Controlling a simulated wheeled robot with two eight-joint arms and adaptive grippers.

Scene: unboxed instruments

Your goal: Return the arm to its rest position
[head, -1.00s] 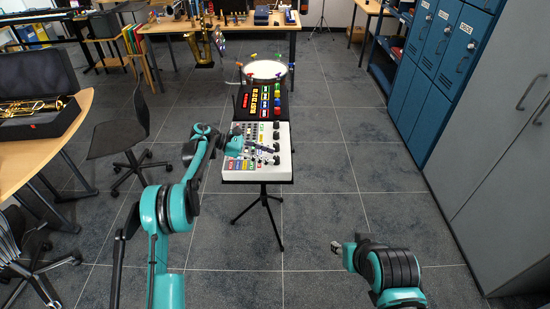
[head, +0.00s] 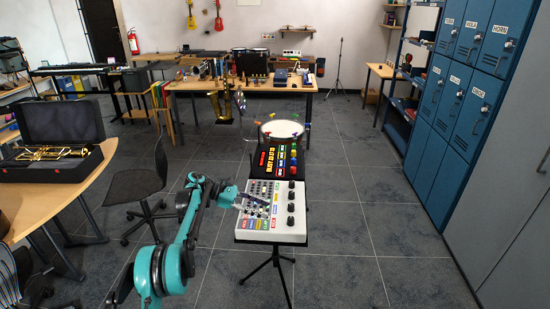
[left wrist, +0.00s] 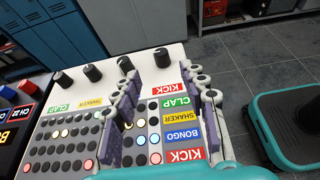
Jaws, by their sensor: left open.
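My left arm reaches in from the left in the head view. Its gripper (head: 252,201) is over the left part of the white drum machine (head: 291,221), which stands on a black tripod stand. In the left wrist view, the two purple-padded fingers (left wrist: 165,122) are apart with nothing between them. Below them is the drum machine's panel (left wrist: 166,78), with round lit buttons and coloured labels reading KICK, BONGO, SHAKER and CLAP. I cannot tell whether the fingertips touch the panel. My right gripper is not in view.
A black unit with coloured buttons (head: 272,170) and a round drum (head: 282,129) stand just behind the drum machine. A curved wooden table (head: 48,202) with a trumpet case and a black chair (head: 139,184) are at left. Blue lockers (head: 466,110) line the right. Floor between is clear.

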